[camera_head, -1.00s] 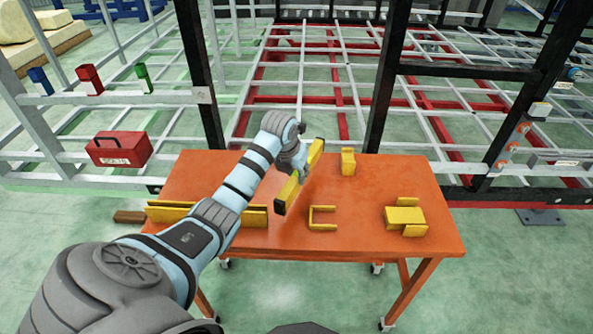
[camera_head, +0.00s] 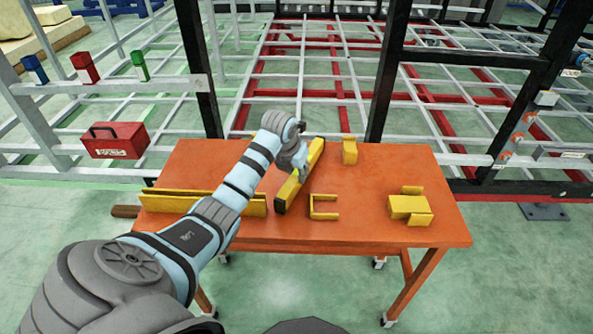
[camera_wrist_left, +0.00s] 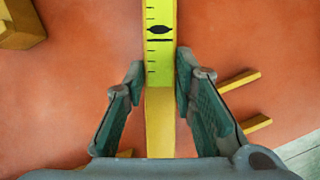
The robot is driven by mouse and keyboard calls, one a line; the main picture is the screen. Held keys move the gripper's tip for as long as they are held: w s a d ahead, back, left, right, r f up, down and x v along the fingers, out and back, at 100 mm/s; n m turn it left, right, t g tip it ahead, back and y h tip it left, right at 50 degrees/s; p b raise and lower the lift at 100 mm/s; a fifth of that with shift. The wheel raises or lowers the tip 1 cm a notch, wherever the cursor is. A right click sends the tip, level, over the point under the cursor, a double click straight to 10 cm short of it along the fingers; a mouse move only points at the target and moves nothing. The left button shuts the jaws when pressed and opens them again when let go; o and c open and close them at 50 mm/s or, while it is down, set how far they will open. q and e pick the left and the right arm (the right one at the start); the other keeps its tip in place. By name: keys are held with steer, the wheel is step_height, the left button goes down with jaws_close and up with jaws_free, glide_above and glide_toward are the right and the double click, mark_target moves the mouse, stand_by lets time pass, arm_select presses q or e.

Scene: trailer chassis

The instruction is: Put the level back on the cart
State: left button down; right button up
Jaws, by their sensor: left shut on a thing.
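The yellow level (camera_head: 292,190) with black ends is at the middle of the orange cart (camera_head: 370,228) in the head view, slanting away from me. It looks very low over the cart top or on it; I cannot tell whether it touches. My left gripper (camera_head: 303,172) is shut on the level near its middle. In the left wrist view, the level (camera_wrist_left: 160,45) runs between the two fingers of my left gripper (camera_wrist_left: 160,88), with the orange top beneath. My right gripper is not in view.
A long yellow channel (camera_head: 170,203) lies left of the level. A yellow U-shaped piece (camera_head: 322,207), a yellow block (camera_head: 349,151) and a yellow bracket piece (camera_head: 410,206) lie to its right. A red toolbox (camera_head: 115,140) is beyond the cart. Chassis frames stand behind.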

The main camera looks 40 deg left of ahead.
arm_select(q)
steer(key=shift+f, duration=0.3)
steer(key=c, duration=1.2)
jaws_free()
steer(key=shift+r, duration=0.1)
steer(key=shift+c, duration=0.2)
steer(key=v, duration=1.2)
